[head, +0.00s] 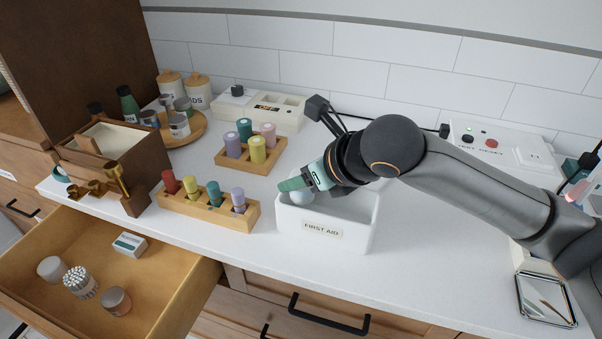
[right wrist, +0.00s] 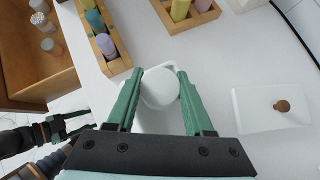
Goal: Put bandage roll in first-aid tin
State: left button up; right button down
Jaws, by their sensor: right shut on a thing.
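The first-aid tin (head: 345,236) is a white open box labelled FIRST AID on the counter. My right gripper (head: 293,190) is over its left part, fingers pointing down and left. It is shut on the white bandage roll (head: 301,196), which shows between the green fingers at the tin's opening. In the right wrist view the roll (right wrist: 159,88) is clasped between both fingertips, with the tin's rim (right wrist: 172,66) just behind it. Whether the roll touches the tin's floor is hidden. My left gripper (right wrist: 80,124) shows at the lower left of the right wrist view, small, its fingers apart.
A white lid (right wrist: 272,108) with a wooden knob lies beside the tin. A wooden rack of coloured rollers (head: 208,212) stands left of the tin, another rack (head: 250,157) behind. An open drawer (head: 165,262) juts out at the left.

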jog(key=c, duration=0.8)
grip_release()
jog(key=shift+f, duration=0.2)
jog(key=o, duration=0.5)
jog(key=shift+s+f, duration=0.15)
jog(key=shift+f, duration=0.05)
jog(key=shift+r, duration=0.2)
jog(key=v, duration=0.4)
jog(key=p+v, duration=0.1)
jog(key=v, duration=0.7)
jog(key=shift+r+p, duration=0.4)
jog(key=shift+r, duration=0.3)
jog(key=shift+w, duration=0.2)
